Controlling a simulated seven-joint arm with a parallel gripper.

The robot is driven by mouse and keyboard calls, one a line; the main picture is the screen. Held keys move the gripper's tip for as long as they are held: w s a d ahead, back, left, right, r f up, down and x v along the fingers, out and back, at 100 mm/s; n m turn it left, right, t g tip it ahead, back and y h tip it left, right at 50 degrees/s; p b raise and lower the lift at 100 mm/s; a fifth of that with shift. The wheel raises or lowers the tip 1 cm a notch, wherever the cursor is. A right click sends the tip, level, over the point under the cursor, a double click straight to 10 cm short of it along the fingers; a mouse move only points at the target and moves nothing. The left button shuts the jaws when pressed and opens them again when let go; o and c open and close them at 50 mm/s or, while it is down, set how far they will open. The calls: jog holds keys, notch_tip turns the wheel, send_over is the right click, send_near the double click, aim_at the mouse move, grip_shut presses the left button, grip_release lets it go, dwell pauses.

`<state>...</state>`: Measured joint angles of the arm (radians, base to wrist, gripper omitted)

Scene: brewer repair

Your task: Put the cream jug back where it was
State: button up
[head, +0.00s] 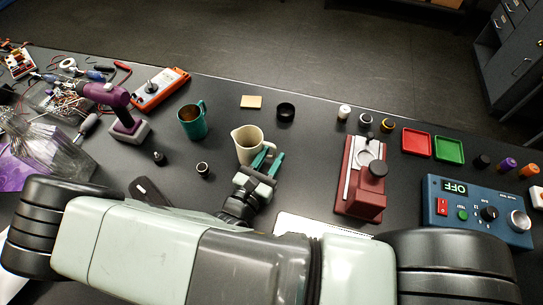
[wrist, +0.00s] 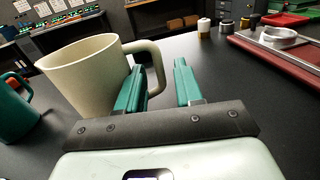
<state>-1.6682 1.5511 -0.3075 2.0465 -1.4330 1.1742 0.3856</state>
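The cream jug (head: 247,148) stands upright on the black table in the middle of the head view, just beyond my gripper (head: 268,162). In the wrist view the jug (wrist: 88,75) fills the left side, with its handle (wrist: 157,70) toward my fingers. My gripper (wrist: 160,88) is open, its two teal fingers apart. The left finger overlaps the handle in the picture, and part of the handle shows in the gap between the fingers. A clear gap separates the handle from the right finger. I cannot tell whether the left finger touches the handle.
A teal mug (head: 192,121) stands left of the jug. A black ring (head: 285,111) and a tan square (head: 251,102) lie behind it. A small dark cylinder (head: 203,170) is at the near left. A red fixture (head: 361,180) stands to the right, with bare table between.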

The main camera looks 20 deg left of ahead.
jog(key=s, duration=0.3)
jog(key=s+a, duration=0.1)
jog(key=s, duration=0.3)
jog(key=s+a, duration=0.1)
jog(key=s, duration=0.3)
jog(key=shift+s+a, duration=0.1)
jog(key=w+d+r+m+g+h, duration=0.2)
jog(key=w+d+r+m+g, duration=0.1)
jog(key=r+m+g, duration=0.3)
jog(key=w+d+r+m+g+h, duration=0.2)
jog(key=w+d+r+m+g, duration=0.15)
jog(key=r+m, duration=0.4)
jog(key=w+d+r+m+g+h, duration=0.2)
jog(key=d+r+m+g, duration=0.1)
jog(key=r+m+g, duration=0.4)
jog(key=s+d+r+m+t+y, duration=0.2)
jog(key=d+r+m+y, duration=0.2)
jog(key=r, duration=0.6)
jog(key=s+d+r+m+t+y, duration=0.2)
jog(key=d+r+m+y, duration=0.3)
jog(key=d+r+m, duration=0.4)
jog(key=shift+s+d+r, duration=0.55)
jog(key=shift+d+r, duration=0.35)
jog(key=shift+r, duration=0.05)
